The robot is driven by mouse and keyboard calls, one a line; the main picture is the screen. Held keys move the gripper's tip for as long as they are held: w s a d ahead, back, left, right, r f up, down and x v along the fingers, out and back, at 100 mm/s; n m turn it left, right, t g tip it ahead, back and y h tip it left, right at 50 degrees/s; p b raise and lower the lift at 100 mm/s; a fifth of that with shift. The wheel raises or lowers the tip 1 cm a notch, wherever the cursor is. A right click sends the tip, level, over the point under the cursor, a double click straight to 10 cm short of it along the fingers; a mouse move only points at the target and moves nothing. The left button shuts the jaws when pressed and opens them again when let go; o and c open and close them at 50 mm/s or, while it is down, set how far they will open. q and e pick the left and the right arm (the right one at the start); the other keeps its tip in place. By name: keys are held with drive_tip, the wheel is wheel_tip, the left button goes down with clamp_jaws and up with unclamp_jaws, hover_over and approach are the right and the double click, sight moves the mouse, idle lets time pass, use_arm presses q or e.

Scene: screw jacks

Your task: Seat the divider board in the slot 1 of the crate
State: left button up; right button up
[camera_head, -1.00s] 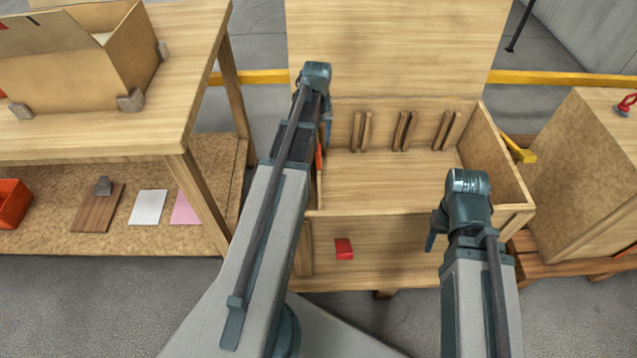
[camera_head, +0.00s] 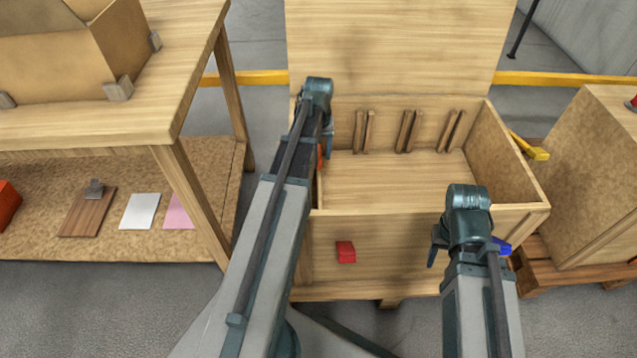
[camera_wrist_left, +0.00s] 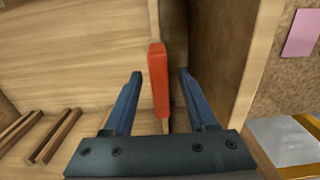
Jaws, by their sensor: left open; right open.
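The crate (camera_head: 400,230) stands open, with pairs of wooden strips forming slots (camera_head: 409,130) on its back wall. The divider board (camera_head: 319,187) appears as a thin pale upright edge inside, close to the left wall, with a red-orange grip (camera_wrist_left: 159,80) on its top edge. My left gripper (camera_wrist_left: 157,85) is open, its fingers apart on either side of the red grip, with gaps showing. It also shows in the head view (camera_head: 325,145). My right gripper (camera_head: 438,245) is open and empty by the crate's front right. The board's lower edge and its slot are hidden.
The crate's lid (camera_head: 400,45) stands up behind. A wooden table (camera_head: 185,75) with a cardboard box stands left. The crate's middle and right are empty.

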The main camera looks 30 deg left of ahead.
use_arm(q)
clamp_jaws()
idle(0.3)
idle(1.1)
